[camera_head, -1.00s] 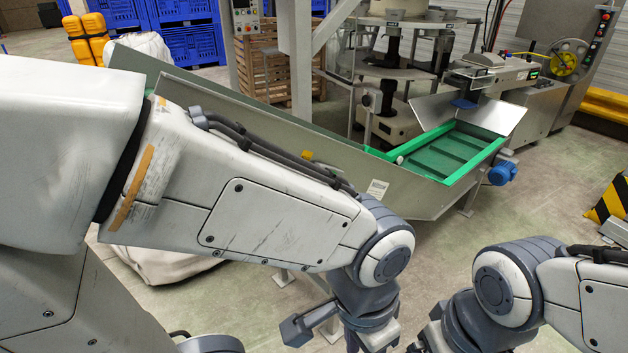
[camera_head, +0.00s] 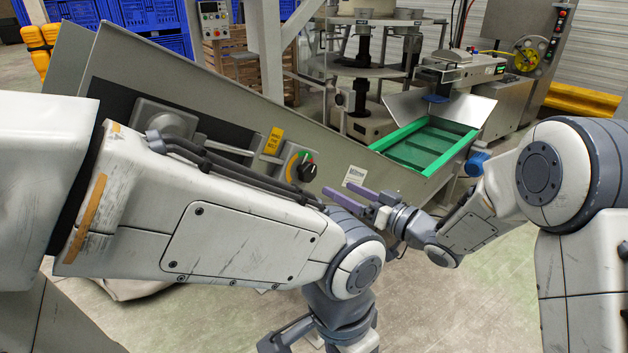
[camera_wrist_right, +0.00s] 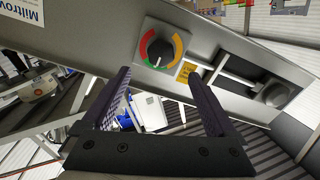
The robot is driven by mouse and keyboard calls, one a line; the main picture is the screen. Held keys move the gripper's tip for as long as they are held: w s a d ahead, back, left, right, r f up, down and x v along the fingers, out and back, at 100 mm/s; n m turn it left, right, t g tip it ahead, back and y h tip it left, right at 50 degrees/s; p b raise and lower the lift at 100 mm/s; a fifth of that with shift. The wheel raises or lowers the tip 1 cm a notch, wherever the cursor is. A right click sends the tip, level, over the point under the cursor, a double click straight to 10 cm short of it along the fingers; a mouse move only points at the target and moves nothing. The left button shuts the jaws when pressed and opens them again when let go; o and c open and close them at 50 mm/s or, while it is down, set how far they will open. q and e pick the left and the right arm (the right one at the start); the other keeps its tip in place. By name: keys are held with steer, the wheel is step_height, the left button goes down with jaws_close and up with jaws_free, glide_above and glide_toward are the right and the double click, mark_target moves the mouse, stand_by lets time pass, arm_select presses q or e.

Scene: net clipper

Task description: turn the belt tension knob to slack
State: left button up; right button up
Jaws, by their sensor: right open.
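The belt tension knob is a black knob (camera_head: 306,170) on a coloured dial on the conveyor's grey side panel. In the right wrist view the knob (camera_wrist_right: 160,50) sits upper centre, with red, orange, yellow and green around it and a white mark on its lower edge. My right gripper (camera_head: 347,197) is open, its purple fingers pointing left toward the knob, apart from it. In the right wrist view nothing is between the fingers (camera_wrist_right: 160,78). My left arm crosses the picture below the knob; its gripper is out of view.
A yellow label (camera_head: 273,141) and a grey lever-like bracket (camera_head: 165,122) are left of the knob. A white label (camera_head: 354,176) is to its right. The green belt tray (camera_head: 425,147) and blue motor (camera_head: 477,163) lie further right.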

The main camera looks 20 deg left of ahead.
mark_target(311, 174)
steer(key=p+x, duration=0.1)
steer(key=x, duration=0.9)
steer(key=shift+a, duration=0.1)
steer(key=c, duration=1.4)
